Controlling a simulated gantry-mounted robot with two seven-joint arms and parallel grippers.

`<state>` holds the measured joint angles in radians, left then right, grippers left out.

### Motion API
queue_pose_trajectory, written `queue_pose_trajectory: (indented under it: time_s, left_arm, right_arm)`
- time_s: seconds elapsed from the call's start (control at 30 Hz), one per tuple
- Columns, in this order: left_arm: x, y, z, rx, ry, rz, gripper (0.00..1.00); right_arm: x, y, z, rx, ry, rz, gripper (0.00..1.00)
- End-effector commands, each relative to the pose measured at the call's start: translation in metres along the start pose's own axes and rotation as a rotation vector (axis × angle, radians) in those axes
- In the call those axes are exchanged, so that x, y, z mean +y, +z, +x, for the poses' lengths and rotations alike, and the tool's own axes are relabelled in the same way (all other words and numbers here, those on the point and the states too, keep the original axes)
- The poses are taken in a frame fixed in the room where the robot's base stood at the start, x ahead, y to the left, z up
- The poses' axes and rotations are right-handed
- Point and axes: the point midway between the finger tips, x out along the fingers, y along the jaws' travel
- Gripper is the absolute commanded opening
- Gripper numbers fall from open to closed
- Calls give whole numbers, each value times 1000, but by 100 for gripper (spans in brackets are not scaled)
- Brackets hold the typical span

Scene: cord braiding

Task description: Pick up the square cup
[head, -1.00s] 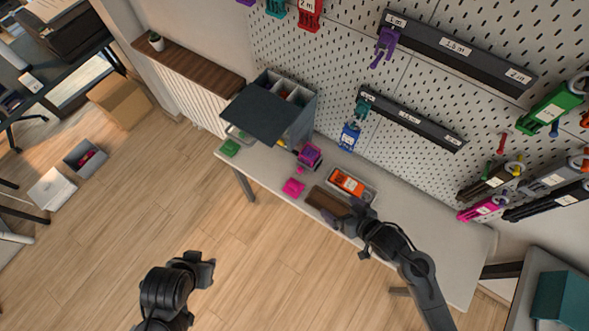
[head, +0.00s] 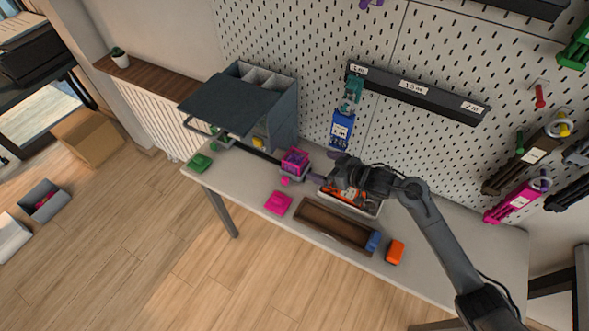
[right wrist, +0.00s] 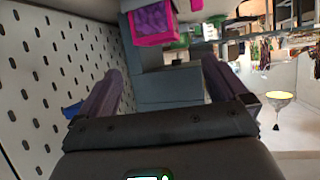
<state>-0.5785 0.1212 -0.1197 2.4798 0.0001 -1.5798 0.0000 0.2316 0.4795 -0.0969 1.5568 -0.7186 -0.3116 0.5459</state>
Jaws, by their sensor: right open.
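The square cup, a magenta box with purple stuff in it, stands on the table left of my right gripper in the head view (head: 295,160). In the right wrist view it shows at the top (right wrist: 153,24), beyond the fingertips. My right gripper (head: 329,166) is open and empty, its fingers pointing left toward the cup, with a small gap between. Its two dark fingers also show in the right wrist view (right wrist: 160,85). My left gripper is out of view.
A grey cabinet (head: 283,117) with a raised lid stands behind the cup. A brown tray (head: 330,222), a tray with orange things (head: 368,207), a pink block (head: 278,203) and an orange block (head: 396,252) are nearby. A pegboard (head: 305,40) rises behind.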

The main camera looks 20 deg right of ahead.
Motion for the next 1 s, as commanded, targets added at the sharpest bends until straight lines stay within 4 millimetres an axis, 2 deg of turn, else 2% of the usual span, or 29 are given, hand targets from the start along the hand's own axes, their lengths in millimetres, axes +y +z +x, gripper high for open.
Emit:
queue_pose_trajectory:
  time_s: [0.3,0.67,1.0]
  left_arm:
    - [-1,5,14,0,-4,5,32]
    - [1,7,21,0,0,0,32]
    - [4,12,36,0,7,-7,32]
  right_arm:
    - [0,0,47,2,-1,1,100]
    - [1,0,70,1,-1,0,100]
    - [4,0,110,2,-1,0,100]
